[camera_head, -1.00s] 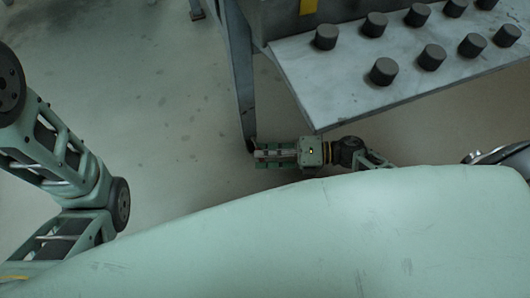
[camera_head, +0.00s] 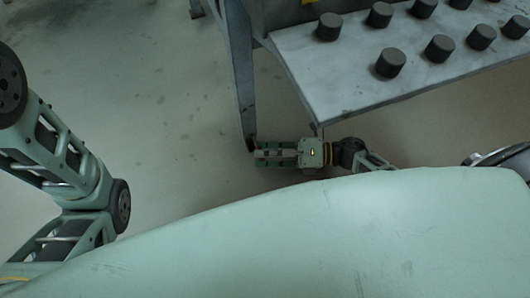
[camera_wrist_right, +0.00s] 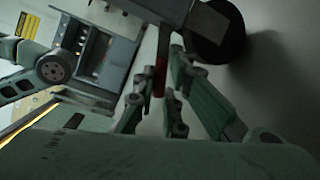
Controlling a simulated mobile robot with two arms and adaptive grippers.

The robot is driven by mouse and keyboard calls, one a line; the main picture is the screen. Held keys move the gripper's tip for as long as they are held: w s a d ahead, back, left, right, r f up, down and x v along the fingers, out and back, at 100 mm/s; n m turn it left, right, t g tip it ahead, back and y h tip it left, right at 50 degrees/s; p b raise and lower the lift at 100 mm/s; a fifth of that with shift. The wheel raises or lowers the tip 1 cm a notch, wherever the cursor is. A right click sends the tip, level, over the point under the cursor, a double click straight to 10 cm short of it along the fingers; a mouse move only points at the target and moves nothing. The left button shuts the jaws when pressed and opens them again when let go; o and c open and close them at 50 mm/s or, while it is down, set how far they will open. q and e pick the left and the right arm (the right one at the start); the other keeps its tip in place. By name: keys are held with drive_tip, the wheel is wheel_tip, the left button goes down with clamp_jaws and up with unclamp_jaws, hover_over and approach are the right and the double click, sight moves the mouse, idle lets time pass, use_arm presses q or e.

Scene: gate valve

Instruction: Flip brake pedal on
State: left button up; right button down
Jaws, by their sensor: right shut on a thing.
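My right gripper (camera_head: 262,153) is low down by the foot of a grey table leg (camera_head: 241,85) in the head view. In the right wrist view, the fingers of my right gripper (camera_wrist_right: 158,103) are closed around a narrow dark red bar (camera_wrist_right: 161,76), which looks like the brake pedal. A dark round wheel (camera_wrist_right: 217,38) is just to its upper right, beside the fingers. In the head view the pedal is hidden by the gripper and the leg's foot. My left arm is at the left; its gripper is out of view.
A grey table (camera_head: 330,75) carrying several dark cylinders (camera_head: 391,63) overhangs to the right of the leg, close above my right wrist. The floor (camera_head: 150,110) to the left of the leg is clear. My pale green body fills the bottom.

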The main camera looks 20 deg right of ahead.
drive_tip(key=c, duration=1.8)
unclamp_jaws()
drive_tip(key=shift+d, duration=0.15)
drive_tip(key=v, duration=1.2)
